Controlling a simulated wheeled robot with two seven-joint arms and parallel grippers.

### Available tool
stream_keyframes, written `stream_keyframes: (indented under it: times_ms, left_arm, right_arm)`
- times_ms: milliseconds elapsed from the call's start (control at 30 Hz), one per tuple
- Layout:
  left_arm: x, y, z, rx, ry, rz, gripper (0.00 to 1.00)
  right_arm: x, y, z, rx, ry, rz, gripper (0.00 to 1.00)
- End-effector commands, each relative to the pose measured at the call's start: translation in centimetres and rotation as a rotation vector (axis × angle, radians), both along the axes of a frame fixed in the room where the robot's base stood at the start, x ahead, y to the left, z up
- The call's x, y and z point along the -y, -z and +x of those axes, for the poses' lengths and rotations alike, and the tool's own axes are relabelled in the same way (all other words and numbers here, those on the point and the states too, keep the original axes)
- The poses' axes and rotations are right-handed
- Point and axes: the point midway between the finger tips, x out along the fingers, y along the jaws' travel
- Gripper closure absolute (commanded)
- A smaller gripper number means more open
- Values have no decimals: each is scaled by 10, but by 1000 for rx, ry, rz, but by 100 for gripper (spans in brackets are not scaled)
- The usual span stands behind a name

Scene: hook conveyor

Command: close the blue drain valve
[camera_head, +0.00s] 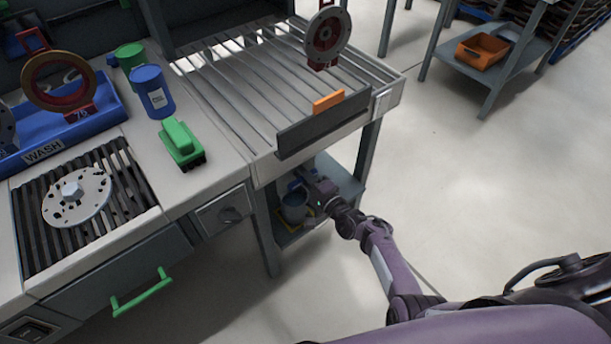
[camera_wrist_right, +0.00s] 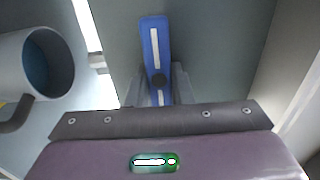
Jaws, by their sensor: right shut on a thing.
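The blue drain valve handle (camera_wrist_right: 155,45) shows in the right wrist view as a flat blue lever with a white stripe and a dark pivot, pointing up in the picture. My right gripper (camera_wrist_right: 160,85) has a finger on each side of its lower part and is shut on it. In the head view my right arm reaches under the front of the roller table, and the right gripper (camera_head: 310,180) is by the lower shelf. The handle is mostly hidden there. My left gripper is not in view.
A grey bucket (camera_wrist_right: 36,65) stands left of the handle in the wrist view, and on the lower shelf (camera_head: 346,185) in the head view. Table legs flank the arm. A drawer with a green handle (camera_head: 142,292) is to the left.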

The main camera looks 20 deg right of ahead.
Motion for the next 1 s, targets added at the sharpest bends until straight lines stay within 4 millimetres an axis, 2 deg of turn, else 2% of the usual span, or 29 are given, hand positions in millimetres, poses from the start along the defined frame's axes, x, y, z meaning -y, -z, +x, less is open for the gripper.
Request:
stream_keyframes:
  times_ms: [533,567,700,1000]
  left_arm:
    - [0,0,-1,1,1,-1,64]
    - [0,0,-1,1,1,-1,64]
    - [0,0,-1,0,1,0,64]
    - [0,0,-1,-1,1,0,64]
  right_arm:
    - [0,1,-1,-10,1,22,100]
    - [0,1,-1,-10,1,22,76]
    - [0,1,0,-9,1,21,58]
    - [1,0,-2,-8,1,19,58]
